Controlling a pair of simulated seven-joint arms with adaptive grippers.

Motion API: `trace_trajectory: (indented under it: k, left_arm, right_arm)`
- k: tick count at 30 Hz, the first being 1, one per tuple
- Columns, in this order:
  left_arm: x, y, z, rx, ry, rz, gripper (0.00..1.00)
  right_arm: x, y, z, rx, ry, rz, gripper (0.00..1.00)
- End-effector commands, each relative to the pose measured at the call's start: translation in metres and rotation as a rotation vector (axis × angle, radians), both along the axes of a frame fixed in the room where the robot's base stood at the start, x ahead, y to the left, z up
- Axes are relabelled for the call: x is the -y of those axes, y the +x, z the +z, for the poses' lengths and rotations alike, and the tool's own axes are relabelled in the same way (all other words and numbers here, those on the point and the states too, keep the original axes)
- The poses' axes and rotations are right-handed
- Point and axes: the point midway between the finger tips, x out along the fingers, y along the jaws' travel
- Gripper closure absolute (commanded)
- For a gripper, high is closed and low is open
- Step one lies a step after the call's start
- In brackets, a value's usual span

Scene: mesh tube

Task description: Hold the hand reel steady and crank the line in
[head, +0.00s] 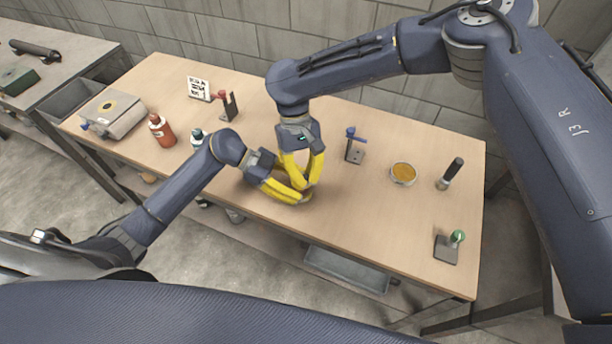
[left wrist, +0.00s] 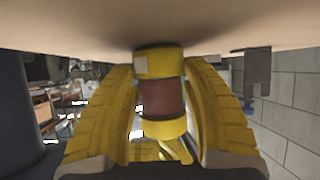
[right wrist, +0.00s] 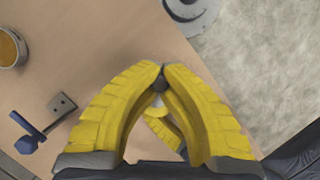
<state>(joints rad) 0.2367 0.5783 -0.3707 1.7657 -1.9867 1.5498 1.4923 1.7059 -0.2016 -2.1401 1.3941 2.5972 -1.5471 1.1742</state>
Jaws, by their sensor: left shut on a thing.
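The hand reel shows in the left wrist view as an upright drum with a brown-red middle (left wrist: 162,97) between yellow bands, the table surface close to one end. My left gripper (head: 306,198) has its yellow fingers shut around the reel from both sides; the left wrist view also shows its fingers. My right gripper (head: 305,182) points down at the same spot from above. In the right wrist view its fingertips (right wrist: 161,72) come together on a small dark knob (right wrist: 159,84). In the head view the yellow fingers hide most of the reel. The line cannot be made out.
A blue-topped stand (head: 354,146) is right of the grippers. Farther right are an amber dish (head: 403,173), a black-handled tool (head: 450,174) and a green-knobbed block (head: 449,245). Left are a red bottle (head: 161,131), a blue-capped bottle (head: 197,137), a red-topped stand (head: 229,105) and a grey box (head: 113,114).

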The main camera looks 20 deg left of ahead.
Motion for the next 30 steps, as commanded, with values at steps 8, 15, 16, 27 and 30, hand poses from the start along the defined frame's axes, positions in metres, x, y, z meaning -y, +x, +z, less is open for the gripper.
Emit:
trace_trajectory:
  k: [8,15,16,27,30]
  left_arm:
    - [0.0,0.001,0.001,0.002,-0.001,0.001,0.67]
    - [0.0,0.001,0.001,0.001,-0.001,0.0,0.67]
    - [0.0,0.001,0.001,0.001,-0.001,0.0,0.67]
    - [0.0,0.0,0.001,0.001,-0.001,0.0,0.67]
    - [0.0,0.0,0.001,0.001,-0.001,0.0,0.67]
  right_arm:
    - [-0.001,-0.002,0.0,-0.003,0.001,0.002,0.93]
    - [0.0,-0.001,0.0,-0.002,0.001,0.001,0.65]
    - [0.0,-0.001,0.0,-0.002,0.001,0.001,0.61]
    - [-0.002,0.002,0.005,0.001,0.001,0.0,0.61]
    - [-0.004,0.005,0.015,0.001,0.001,0.0,0.61]
